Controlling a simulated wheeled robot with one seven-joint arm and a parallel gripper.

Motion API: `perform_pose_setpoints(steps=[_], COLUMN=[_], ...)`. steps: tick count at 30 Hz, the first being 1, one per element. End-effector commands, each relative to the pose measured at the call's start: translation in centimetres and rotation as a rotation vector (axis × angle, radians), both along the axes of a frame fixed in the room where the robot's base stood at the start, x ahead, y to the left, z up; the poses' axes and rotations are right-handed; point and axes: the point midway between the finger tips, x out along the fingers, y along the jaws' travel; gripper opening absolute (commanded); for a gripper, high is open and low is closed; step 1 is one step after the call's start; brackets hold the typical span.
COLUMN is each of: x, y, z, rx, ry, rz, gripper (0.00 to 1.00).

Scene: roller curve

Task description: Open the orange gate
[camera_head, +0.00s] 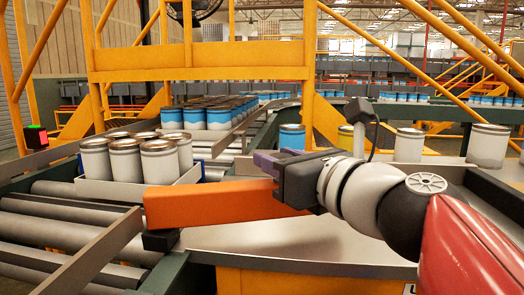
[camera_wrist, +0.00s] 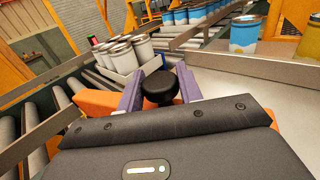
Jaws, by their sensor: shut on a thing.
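The orange gate (camera_head: 215,205) is a thick bar lying across the lower middle of the head view, at the edge of the roller conveyor. Its left end is by a dark post, and its right part passes behind my wrist. In the wrist view pieces of the gate (camera_wrist: 96,103) show at both sides of my gripper. A round black knob (camera_wrist: 160,88) stands between my purple fingers. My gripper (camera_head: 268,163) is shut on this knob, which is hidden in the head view.
A light tray (camera_head: 130,192) of several white cans stands on the rollers (camera_head: 65,225) behind the gate. A grey metal rail (camera_head: 90,255) runs at lower left. A smooth metal surface (camera_head: 290,238) lies below my wrist. Several cans (camera_head: 408,146) stand at the right.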

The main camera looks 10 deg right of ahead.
Motion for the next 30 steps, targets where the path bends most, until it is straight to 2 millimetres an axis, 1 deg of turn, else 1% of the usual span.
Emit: perform_pose_setpoints(steps=[6, 17, 18, 21, 22, 23, 30], x=[-0.56, -0.60, -0.60, -0.59, -0.59, -0.59, -0.63], y=[0.00, 0.02, 0.03, 0.03, 0.03, 0.02, 0.01], z=[0.05, 0.06, 0.06, 0.06, 0.06, 0.05, 0.05], rx=[-0.001, -0.001, -0.001, 0.000, 0.000, 0.000, 0.000], ry=[0.000, -0.001, -0.001, -0.001, -0.001, 0.000, 0.000], rz=[-0.032, -0.034, -0.033, -0.033, -0.033, -0.033, -0.033], gripper=[0.00, 0.00, 0.38, 0.51, 0.55, 0.56, 0.56])
